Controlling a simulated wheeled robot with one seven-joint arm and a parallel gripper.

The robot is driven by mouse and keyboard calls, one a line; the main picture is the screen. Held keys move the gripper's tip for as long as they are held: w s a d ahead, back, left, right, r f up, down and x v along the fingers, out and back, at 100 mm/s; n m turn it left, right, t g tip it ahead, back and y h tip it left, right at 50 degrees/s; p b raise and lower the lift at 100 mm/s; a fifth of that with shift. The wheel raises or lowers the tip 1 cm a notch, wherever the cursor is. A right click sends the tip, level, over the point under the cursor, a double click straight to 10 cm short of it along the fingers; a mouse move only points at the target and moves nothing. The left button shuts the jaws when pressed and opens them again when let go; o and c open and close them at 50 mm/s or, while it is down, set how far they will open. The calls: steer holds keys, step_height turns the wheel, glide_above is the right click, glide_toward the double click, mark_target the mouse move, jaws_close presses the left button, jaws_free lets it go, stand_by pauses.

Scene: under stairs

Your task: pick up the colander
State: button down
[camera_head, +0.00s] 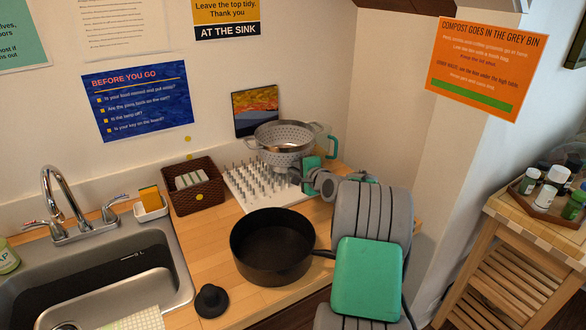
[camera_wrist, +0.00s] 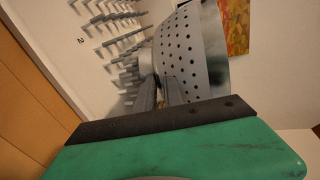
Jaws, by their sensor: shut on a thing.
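The colander (camera_head: 286,138) is a grey metal bowl with many small holes, at the back right of the counter in the head view. It sits at the rear of a white pegged drying board (camera_head: 262,190), and I cannot tell whether it touches the board. My gripper (camera_head: 299,172) reaches it from the right, low on its side. In the wrist view the colander (camera_wrist: 194,50) fills the upper middle, and my gripper (camera_wrist: 160,95) is shut on its near part. The exact place of the grip is partly hidden.
A black pan (camera_head: 272,245) stands in front of the board, its handle pointing toward my arm. A brown basket (camera_head: 193,190) is left of the board, and a small picture (camera_head: 256,110) leans behind. The sink (camera_head: 90,275) is at left; a black knob-topped lid (camera_head: 211,299) lies near the front edge.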

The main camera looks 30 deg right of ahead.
mark_target(290, 149)
steer(key=s+r, duration=0.1)
steer(key=r, duration=0.1)
steer(key=s+a+r+b, duration=0.1)
steer(key=s+r, duration=0.1)
steer(key=r, duration=0.1)
steer(key=s+a+r, duration=0.1)
steer(key=r, duration=0.2)
steer(key=shift+s+a+r+b, duration=0.25)
steer(key=shift+s+b, duration=0.05)
steer(key=shift+b, duration=0.05)
steer(key=s+a+r+b, duration=0.1)
steer(key=s+a+r, duration=0.2)
steer(key=s, duration=0.4)
steer(key=shift+s+a+r, duration=0.3)
steer(key=shift+s+a, duration=0.05)
steer(key=shift+a, duration=0.3)
steer(key=c, duration=2)
jaws_free()
jaws_close()
